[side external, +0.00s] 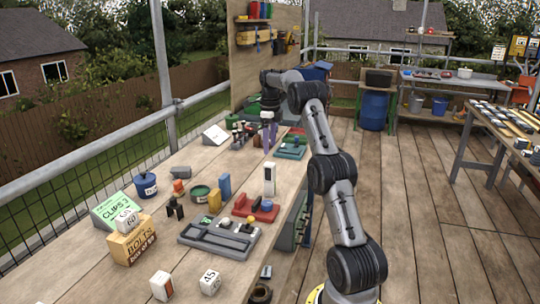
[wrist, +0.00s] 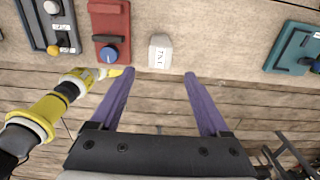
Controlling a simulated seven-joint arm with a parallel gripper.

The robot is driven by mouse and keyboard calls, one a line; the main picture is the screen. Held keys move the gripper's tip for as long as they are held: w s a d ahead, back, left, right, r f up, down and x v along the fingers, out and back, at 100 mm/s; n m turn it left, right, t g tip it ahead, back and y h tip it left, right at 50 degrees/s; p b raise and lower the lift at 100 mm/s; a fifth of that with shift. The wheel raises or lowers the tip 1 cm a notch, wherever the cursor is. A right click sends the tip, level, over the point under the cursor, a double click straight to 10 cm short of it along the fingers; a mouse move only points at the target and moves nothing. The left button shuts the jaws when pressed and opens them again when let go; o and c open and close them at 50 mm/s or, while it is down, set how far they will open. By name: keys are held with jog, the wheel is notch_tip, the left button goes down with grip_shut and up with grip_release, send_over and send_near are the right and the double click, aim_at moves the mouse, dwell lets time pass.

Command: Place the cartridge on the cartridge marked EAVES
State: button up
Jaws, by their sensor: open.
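My gripper (wrist: 159,74) is open, with two purple fingers apart and nothing between them. In the side view my gripper (side external: 268,146) hangs above the far part of the bench. A white upright block (wrist: 160,52), perhaps a cartridge, stands just beyond the fingertips in the wrist view, roughly centred between them. Its small dark lettering is too blurred to read. The same white block (side external: 269,182) appears to stand behind a red fixture in the side view. I cannot make out the word EAVES, so I cannot tell which thing carries that mark.
The red fixture (wrist: 110,28) with a blue knob is left of the white block; a grey tray (side external: 219,239) is beside it. A teal fixture (side external: 291,149) stands farther back. White numbered blocks (side external: 210,282), a bolts box (side external: 131,243) and a blue tin (side external: 146,187) occupy the near bench.

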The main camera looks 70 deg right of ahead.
jog(key=a+r+n+t, duration=0.1)
jog(key=a+r+n, duration=0.4)
jog(key=a, duration=0.5)
jog(key=a+r+n+t+h, duration=0.1)
jog(key=a+r+n, duration=0.2)
jog(key=a+n, duration=0.5)
jog(key=a+r+n, duration=0.4)
jog(key=a, duration=0.7)
jog(key=s+a+f+n+t, duration=0.1)
jog(key=s+a+f+n, duration=0.2)
jog(key=s+a+n, duration=0.5)
jog(key=s+a+f+n+t+y, duration=0.1)
jog(key=s+a+f+n+t, duration=0.1)
jog(key=s+a+n, duration=0.6)
jog(key=a+f+n, duration=0.1)
jog(key=n, duration=0.2)
jog(key=shift+s+f+t, duration=0.3)
jog(key=shift+f, duration=0.1)
